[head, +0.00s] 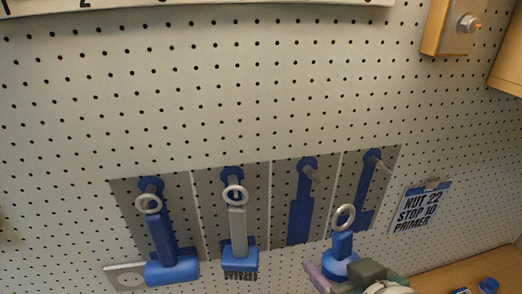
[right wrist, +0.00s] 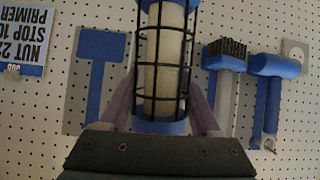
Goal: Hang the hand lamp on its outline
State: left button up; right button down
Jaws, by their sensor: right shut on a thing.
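My right gripper (right wrist: 160,118) is shut on the hand lamp (right wrist: 165,60), whose black wire cage over a pale tube shows in the right wrist view. In the head view the lamp (head: 342,243) is upright at the lower right, its metal ring (head: 345,216) at the top, below and in front of the rightmost outline. Two bare blue outlines show on grey panels, each with a peg at its top. One (head: 301,215) has a long, broad lower part. The rightmost one (head: 367,190) has a narrow handle, its foot partly hidden by the lamp. My left gripper is out of view.
A blue mallet (head: 168,250) and a blue brush (head: 238,235) hang by rings on the two left panels. A sign (head: 420,207) hangs to the right. A wooden block (head: 455,25) juts out at the upper right.

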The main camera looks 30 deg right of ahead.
jog(key=shift+w+d+f+b, duration=0.2)
jog(key=shift+w+d+b, duration=0.3)
jog(key=shift+w, duration=0.85)
jog(key=shift+w+d+f+b, duration=0.2)
jog(key=shift+w+b, duration=0.5)
jog(key=shift+w, duration=0.65)
jog(key=shift+w+d+f+b, duration=0.3)
jog(key=shift+w+b, duration=0.3)
jog(key=shift+w, duration=0.75)
grip_release()
